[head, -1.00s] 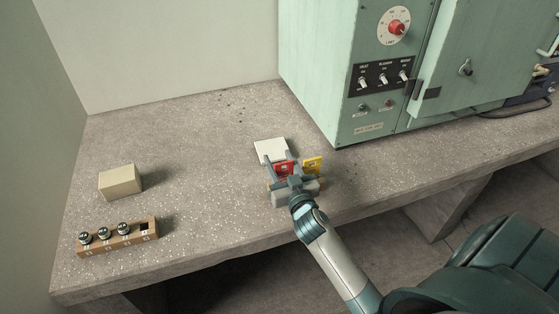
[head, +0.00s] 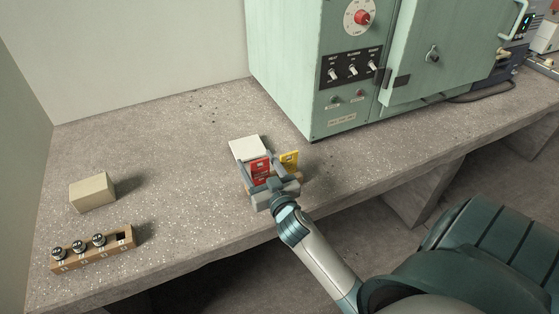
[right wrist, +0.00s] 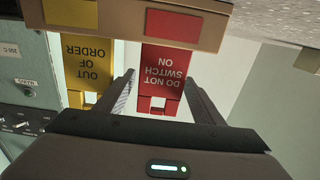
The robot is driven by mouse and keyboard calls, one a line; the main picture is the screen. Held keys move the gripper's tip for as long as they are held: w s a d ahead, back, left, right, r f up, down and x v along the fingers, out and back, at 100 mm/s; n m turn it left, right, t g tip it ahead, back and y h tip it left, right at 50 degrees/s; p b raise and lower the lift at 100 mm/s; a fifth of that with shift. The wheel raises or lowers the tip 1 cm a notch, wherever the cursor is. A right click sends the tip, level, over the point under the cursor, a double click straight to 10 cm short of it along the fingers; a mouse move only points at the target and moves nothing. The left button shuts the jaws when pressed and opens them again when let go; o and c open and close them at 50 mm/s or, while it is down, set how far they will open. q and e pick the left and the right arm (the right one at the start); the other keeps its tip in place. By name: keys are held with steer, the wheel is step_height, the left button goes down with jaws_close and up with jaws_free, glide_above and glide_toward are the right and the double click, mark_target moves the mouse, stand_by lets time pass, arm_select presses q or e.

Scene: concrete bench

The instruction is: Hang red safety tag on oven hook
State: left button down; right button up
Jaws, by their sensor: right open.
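The red tag (head: 260,168), reading "DO NOT SWITCH ON" in the right wrist view (right wrist: 165,68), stands upright at a small wooden rack (right wrist: 125,22). My right gripper (head: 259,162) is open, its fingers on either side of the red tag; they show apart from its edges in the right wrist view (right wrist: 160,85). A yellow "OUT OF ORDER" tag (head: 289,160) is beside it, outside the fingers. The green oven (head: 305,80) stands behind to the right. A dark fitting (head: 432,54) is on its door; I cannot tell whether it is the hook. My left gripper is out of view.
A white flat square (head: 246,148) lies just behind the tags. A beige block (head: 92,192) and a wooden holder (head: 92,260) with several dark-topped vials are at the left. The bench (head: 165,150) between them and the tags is clear. Its front edge is close to my right arm.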

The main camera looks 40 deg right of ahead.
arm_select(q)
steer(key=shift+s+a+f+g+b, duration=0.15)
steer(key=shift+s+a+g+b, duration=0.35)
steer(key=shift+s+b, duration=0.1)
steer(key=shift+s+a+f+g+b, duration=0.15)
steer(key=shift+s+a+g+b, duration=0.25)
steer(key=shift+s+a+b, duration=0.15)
arm_select(e)
steer(key=v, duration=1.5)
steer(key=shift+s+r, duration=0.25)
steer(key=shift+s, duration=0.05)
